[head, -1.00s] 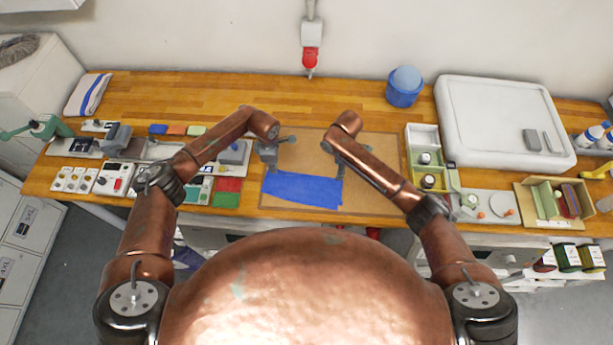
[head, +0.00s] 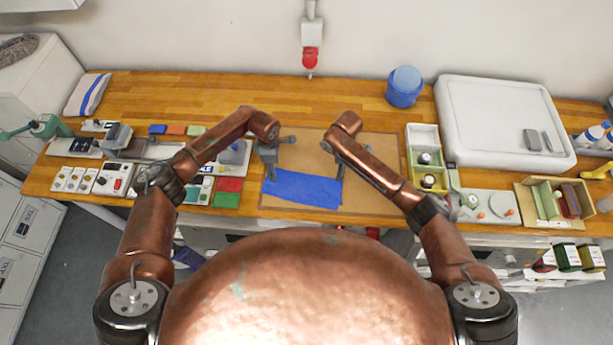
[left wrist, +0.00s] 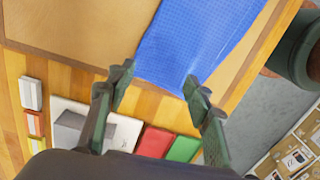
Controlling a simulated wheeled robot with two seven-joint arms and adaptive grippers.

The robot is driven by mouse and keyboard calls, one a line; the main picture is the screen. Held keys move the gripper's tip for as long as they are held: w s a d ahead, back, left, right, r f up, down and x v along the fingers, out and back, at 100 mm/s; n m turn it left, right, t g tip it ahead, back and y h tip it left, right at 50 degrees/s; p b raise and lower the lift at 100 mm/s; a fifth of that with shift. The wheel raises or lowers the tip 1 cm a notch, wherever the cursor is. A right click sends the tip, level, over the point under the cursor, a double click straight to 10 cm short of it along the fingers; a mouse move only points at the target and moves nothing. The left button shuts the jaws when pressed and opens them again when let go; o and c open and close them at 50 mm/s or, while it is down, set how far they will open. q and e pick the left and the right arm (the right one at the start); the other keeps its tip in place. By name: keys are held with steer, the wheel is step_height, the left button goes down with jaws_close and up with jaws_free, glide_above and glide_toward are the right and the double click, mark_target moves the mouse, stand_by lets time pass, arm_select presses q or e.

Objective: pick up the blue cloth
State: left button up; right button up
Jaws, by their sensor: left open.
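The blue cloth (head: 303,189) lies nearly flat on the brown mat (head: 372,195), near the bench's front edge. My left gripper (head: 281,158) is open and empty at the cloth's upper left corner. In the left wrist view the cloth (left wrist: 200,40) lies just beyond and between the open fingertips (left wrist: 160,77). I cannot tell whether they touch it. My right gripper (head: 341,172) is at the cloth's right end, partly hidden by its own arm; its jaw state is unclear.
Red (head: 229,184) and green (head: 226,200) patches lie left of the mat, beside small devices. A green organiser with compartments (head: 422,136) stands right of the mat. The bench's back middle is clear.

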arm_select(q)
steer(key=shift+o, duration=0.3)
steer(key=o, duration=0.6)
steer(key=shift+r+p, duration=1.3)
steer(key=shift+r, duration=1.5)
arm_select(e)
steer(key=shift+r, duration=1.3)
